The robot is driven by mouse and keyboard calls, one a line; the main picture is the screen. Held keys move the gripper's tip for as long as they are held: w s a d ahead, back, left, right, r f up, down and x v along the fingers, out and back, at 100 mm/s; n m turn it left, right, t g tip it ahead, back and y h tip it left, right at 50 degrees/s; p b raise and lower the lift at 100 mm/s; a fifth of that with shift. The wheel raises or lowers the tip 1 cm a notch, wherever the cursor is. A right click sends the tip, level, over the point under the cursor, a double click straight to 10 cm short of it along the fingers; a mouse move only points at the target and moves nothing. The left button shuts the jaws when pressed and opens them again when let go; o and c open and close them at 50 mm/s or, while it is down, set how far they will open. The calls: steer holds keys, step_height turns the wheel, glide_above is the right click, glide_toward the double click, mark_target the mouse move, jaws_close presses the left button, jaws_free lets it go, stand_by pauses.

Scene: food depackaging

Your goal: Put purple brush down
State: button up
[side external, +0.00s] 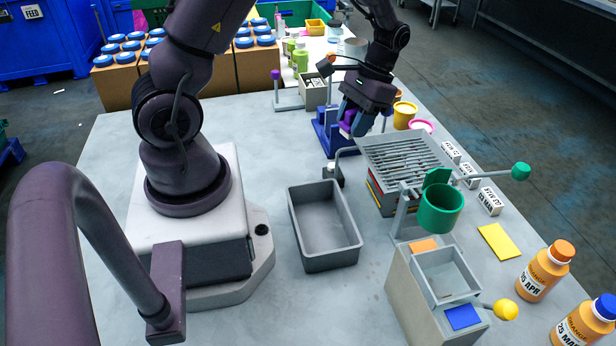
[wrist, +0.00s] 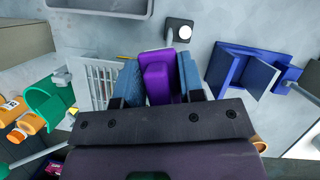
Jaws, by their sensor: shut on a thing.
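The purple brush (wrist: 158,78) is between the two blue fingers of my gripper (wrist: 160,80) in the wrist view. My gripper is shut on it. In the side view my gripper (side external: 353,122) is at the back of the table, above or beside a blue stand, and the purple of the brush (side external: 347,117) shows between its fingers. The brush's lower end is partly hidden there, and I cannot tell whether it touches anything. The blue stand (side external: 321,137) also shows in the wrist view (wrist: 232,70), right of the brush and apart from it in the picture.
A slatted metal rack (side external: 402,150) stands in front of my gripper, with a green cup (side external: 440,208) beside it. A grey tray (side external: 325,258) lies in the middle. Orange bottles (side external: 545,270) stand at the right edge.

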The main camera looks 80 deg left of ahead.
steer(key=m, duration=0.2)
glide_above(294, 181)
steer(key=w, duration=0.1)
step_height(294, 181, down, 6)
step_height(294, 181, down, 4)
steer(key=shift+w+r+m+y, duration=0.1)
steer(key=shift+m+y, duration=0.5)
steer(key=shift+m, duration=0.1)
steer(key=shift+f, duration=2.25)
steer(key=o, duration=0.9)
steer(key=shift+f, duration=0.1)
